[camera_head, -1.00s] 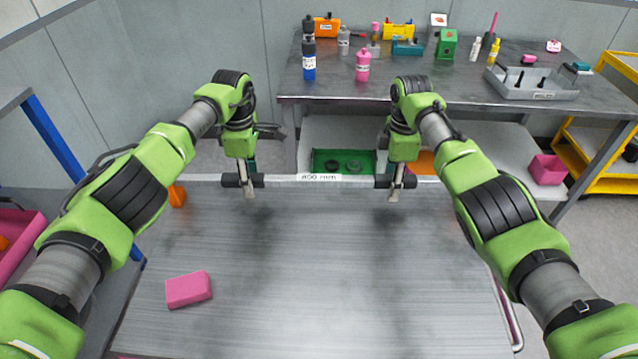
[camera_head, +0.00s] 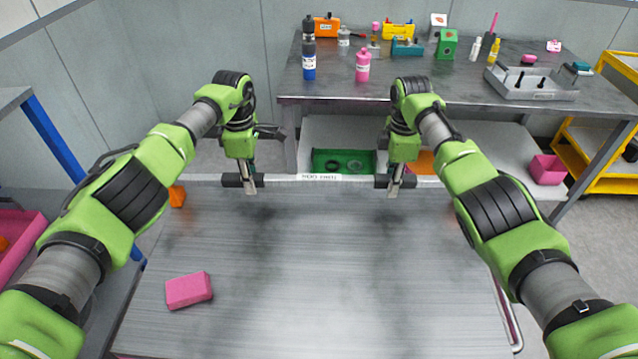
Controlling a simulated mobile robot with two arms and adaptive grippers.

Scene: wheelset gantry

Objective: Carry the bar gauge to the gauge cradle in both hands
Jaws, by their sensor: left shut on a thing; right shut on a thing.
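The bar gauge (camera_head: 322,177) is a long, thin pale bar with a white label in the middle. It lies level across the view, in line with the far edge of the steel table (camera_head: 300,270). Dark blocks sit on it at both gripping places. My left gripper (camera_head: 249,184) is shut on its left part, and my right gripper (camera_head: 394,185) is shut on its right part. The fingers partly hide the bar. I cannot tell from this view how far the bar is above the table. I cannot make out the gauge cradle with certainty.
A pink block (camera_head: 189,290) lies on the table's near left, and an orange piece (camera_head: 177,196) at its far left corner. The table's middle is clear. Beyond stands a workbench (camera_head: 440,85) with bottles, boxes and a grey tray (camera_head: 530,84). A green tray (camera_head: 343,162) is on its lower shelf.

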